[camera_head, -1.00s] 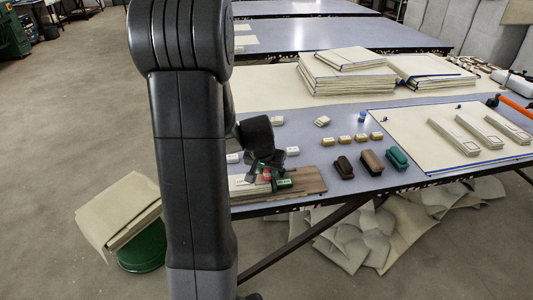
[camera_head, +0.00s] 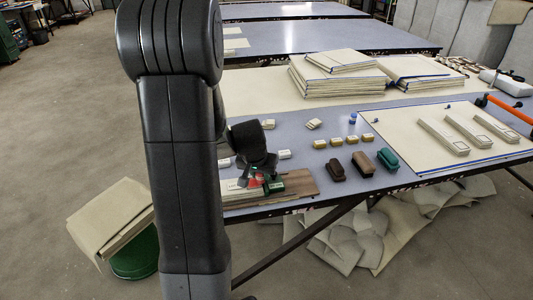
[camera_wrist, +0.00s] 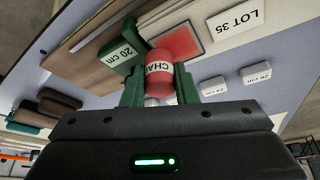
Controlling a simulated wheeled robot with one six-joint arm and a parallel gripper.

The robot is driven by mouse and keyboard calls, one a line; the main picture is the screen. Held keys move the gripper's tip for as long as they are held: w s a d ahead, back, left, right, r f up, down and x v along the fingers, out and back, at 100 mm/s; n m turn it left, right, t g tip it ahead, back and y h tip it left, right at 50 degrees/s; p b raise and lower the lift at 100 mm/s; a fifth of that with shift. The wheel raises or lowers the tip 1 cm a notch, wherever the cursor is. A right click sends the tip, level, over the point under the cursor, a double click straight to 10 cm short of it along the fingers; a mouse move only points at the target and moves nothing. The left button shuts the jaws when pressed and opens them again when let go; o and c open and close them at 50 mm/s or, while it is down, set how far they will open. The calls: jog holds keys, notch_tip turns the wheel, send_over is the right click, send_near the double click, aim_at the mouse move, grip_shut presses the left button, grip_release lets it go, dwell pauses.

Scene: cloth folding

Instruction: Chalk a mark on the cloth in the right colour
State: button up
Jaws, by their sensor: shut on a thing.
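My gripper (camera_wrist: 160,76) has green fingers and is shut on a red chalk (camera_wrist: 159,60) with a white band reading "CHA". In the head view my gripper (camera_head: 254,180) is low over the near left end of the table. Just beyond the chalk in the wrist view is a white card (camera_wrist: 234,20) reading "LOT 35", with a red patch (camera_wrist: 178,41). Whether the chalk touches the card I cannot tell. A large cream cloth (camera_head: 405,133) with a blue edge line lies at the table's right.
Brown, dark and teal brushes (camera_head: 363,160) stand right of the gripper, with small tan blocks (camera_head: 336,140) behind. Folded cloth stacks (camera_head: 335,78) lie at the back. Bare blue table shows between.

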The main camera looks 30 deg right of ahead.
jog(key=r, duration=0.1)
jog(key=r+p, duration=0.1)
jog(key=r, duration=0.1)
jog(key=shift+a+r+p, duration=0.25)
jog(key=shift+r+p, duration=0.1)
jog(key=shift+d+r+p, duration=0.1)
jog(key=shift+r+p, duration=1.4)
jog(key=shift+r, duration=0.7)
jog(key=shift+w, duration=0.1)
